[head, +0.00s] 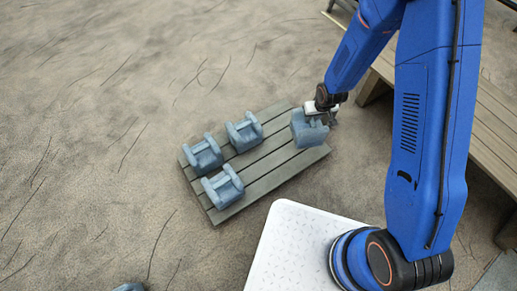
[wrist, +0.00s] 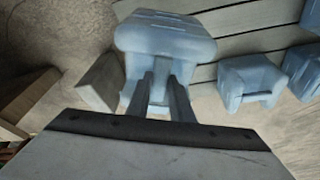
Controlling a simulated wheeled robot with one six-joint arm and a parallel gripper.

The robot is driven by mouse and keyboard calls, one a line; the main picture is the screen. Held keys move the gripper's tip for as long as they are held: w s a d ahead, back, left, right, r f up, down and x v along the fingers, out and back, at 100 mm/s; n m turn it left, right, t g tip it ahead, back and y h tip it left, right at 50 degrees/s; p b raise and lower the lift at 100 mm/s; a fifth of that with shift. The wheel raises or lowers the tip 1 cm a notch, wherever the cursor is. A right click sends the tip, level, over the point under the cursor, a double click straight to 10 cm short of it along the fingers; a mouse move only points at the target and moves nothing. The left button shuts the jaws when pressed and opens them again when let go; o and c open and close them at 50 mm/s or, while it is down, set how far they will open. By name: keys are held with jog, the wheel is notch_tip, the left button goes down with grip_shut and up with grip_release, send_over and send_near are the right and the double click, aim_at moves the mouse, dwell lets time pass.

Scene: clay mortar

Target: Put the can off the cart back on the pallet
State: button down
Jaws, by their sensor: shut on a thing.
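My gripper (head: 322,108) is shut on a blue-grey can (head: 308,131), over the right end of the slatted pallet (head: 255,186). In the wrist view, the two fingers (wrist: 162,98) close on the handle of the held can (wrist: 165,38). I cannot tell whether the can touches the slats. Several like cans stand on the pallet: one at the left (head: 205,158), one at the back (head: 244,134) and one in front (head: 223,189). The wrist view shows a neighbouring can (wrist: 247,82) at the right. I see no clear cart.
A long wooden slatted bench (head: 490,135) stands at the right, beyond my arm. Another blue-grey thing (head: 128,287) is cut off at the bottom edge. Cracked clay ground (head: 80,130) lies open to the left of the pallet.

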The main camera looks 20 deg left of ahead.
aim_at(312, 134)
jog(key=shift+a+f, duration=0.1)
jog(key=shift+a, duration=0.1)
jog(key=shift+f, duration=5)
jog(key=c, duration=1.6)
grip_release()
jog(key=shift+o, duration=0.2)
jog(key=v, duration=1.2)
jog(key=shift+d, duration=0.15)
